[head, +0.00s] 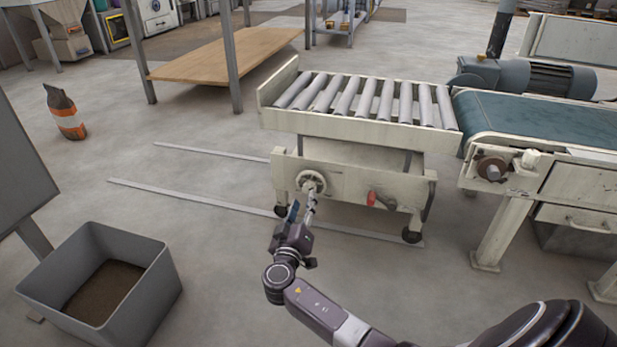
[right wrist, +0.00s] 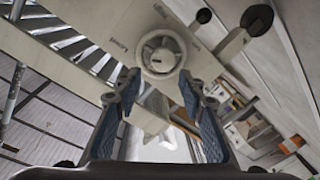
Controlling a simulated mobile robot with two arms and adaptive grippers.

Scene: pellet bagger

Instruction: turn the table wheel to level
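The roller table (head: 355,130) is a cream cart with grey rollers on top. Its pale round table wheel (head: 311,182) sits on the left of the front panel. My right gripper (head: 303,206) is in front of the wheel and just below it. In the right wrist view the blue-padded fingers of this gripper (right wrist: 160,100) are apart with nothing between them. The wheel (right wrist: 161,52) and its hub show beyond the fingertips; I cannot tell if any finger touches the rim. My left gripper is not in view.
A red handle (head: 372,198) is on the panel right of the wheel. The belt conveyor (head: 545,120) with a motor stands close to the table's right end. A grey bin (head: 165,285) is at lower left, an orange-and-dark bag (head: 68,118) farther back.

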